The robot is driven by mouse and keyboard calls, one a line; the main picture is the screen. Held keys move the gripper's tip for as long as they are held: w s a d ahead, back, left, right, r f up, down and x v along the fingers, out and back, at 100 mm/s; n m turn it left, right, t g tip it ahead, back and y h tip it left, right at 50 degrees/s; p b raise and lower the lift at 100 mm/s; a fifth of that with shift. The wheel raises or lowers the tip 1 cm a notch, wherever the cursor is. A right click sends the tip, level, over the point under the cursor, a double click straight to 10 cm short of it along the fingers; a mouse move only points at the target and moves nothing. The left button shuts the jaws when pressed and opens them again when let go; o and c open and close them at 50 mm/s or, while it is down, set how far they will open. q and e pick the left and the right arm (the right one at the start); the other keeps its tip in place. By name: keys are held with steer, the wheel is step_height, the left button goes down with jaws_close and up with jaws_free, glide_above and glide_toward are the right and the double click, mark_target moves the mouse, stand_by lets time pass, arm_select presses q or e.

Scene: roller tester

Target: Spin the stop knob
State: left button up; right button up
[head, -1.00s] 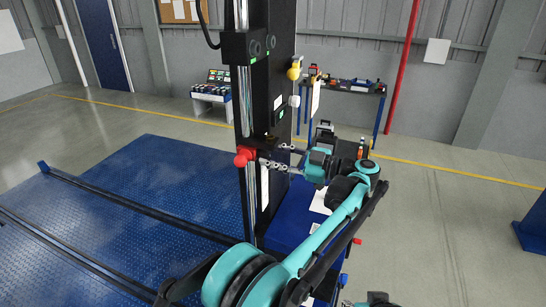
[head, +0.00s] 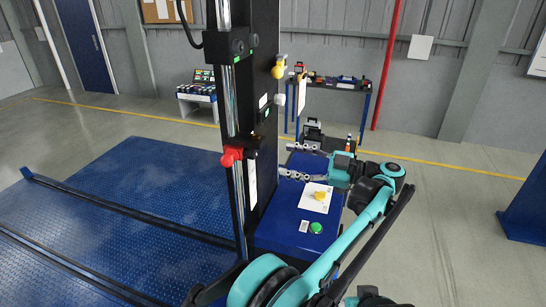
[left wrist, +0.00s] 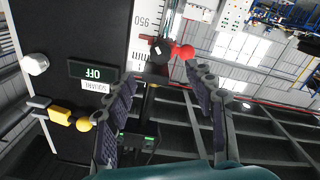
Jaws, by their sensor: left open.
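A red knob (head: 231,156) sticks out from the front of the tall black column at mid height; I take it as the stop knob. In the left wrist view a red ball (left wrist: 187,51) on a black collar shows beside a printed scale, beyond the fingertips. My left gripper (head: 285,160) is to the right of the column, with its two fingers apart and pointing left towards it. In the left wrist view the open fingers (left wrist: 165,78) have nothing between them, and the red ball is apart from them. My right gripper is not in view.
A blue cabinet top (head: 270,236) beside the column carries a yellow knob (head: 320,195) and a green button (head: 315,227). A yellow ball knob (head: 277,72) sits higher on the column. A blue ribbed platform (head: 130,190) lies left; open floor lies right.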

mark_target(256, 152)
arm_select(q)
steer(key=shift+v, duration=1.35)
steer(key=shift+a, duration=0.1)
steer(key=w+a+m+p, duration=0.1)
steer(key=a+p, duration=0.2)
steer(key=w+a+m+p, duration=0.1)
steer(key=a+m+p, duration=0.1)
steer(key=a+p, duration=0.1)
steer(key=w+a+m+p, duration=0.1)
steer(key=a+m+p, duration=0.1)
steer(key=a, duration=0.3)
steer(key=shift+w+r+p, duration=0.25)
steer(key=shift+p, duration=0.2)
steer(key=shift+d, duration=0.1)
